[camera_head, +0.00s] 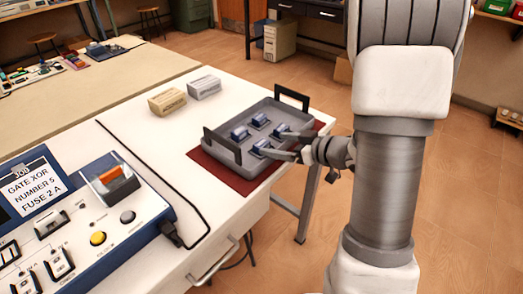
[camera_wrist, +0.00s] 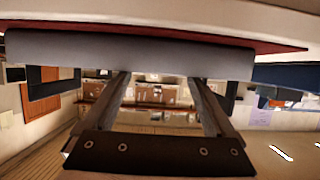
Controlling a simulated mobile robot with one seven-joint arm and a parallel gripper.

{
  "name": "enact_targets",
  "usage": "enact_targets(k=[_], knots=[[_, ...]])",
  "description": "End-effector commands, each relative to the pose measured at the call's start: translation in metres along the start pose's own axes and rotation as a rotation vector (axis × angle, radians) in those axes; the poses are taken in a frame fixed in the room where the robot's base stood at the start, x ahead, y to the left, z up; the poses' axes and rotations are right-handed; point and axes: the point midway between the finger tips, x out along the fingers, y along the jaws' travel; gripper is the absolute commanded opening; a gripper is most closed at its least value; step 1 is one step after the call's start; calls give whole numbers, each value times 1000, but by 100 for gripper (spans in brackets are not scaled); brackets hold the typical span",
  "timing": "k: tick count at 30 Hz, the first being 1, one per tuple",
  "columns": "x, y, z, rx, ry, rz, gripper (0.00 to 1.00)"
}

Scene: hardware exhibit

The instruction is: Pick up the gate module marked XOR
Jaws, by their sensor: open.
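Several small blue-and-grey gate modules stand in a grey tray (camera_head: 222,158) with black handles. One module (camera_head: 240,133) is at the left, one (camera_head: 260,119) at the back, one (camera_head: 281,129) at the right and one (camera_head: 261,146) at the front. Their markings are too small to read, so I cannot tell which is XOR. My gripper (camera_head: 273,143) is open and empty, its fingers reaching over the tray's right side, with tips near the right and front modules. In the wrist view, the tray's outer wall (camera_wrist: 130,52) hides the fingertips of my gripper (camera_wrist: 160,78).
The tray rests on a red mat (camera_head: 238,184) on a white table (camera_head: 130,100). Two small boxes (camera_head: 167,101) (camera_head: 205,87) stand behind it. A blue console (camera_head: 110,225) at left carries a card (camera_head: 33,188) reading "GATE XOR NUMBER 5 FUSE 2 A".

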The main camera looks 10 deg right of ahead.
Motion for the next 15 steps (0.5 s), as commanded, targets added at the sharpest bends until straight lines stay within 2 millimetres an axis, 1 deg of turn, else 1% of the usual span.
enact_targets(k=[1, 7, 13, 15], knots=[[6, -1, 1, -2, 0, -3, 90], [17, -2, 1, -1, 1, -2, 90], [45, -10, 1, -2, 1, -4, 90], [54, -9, 2, -2, -1, -3, 90]])
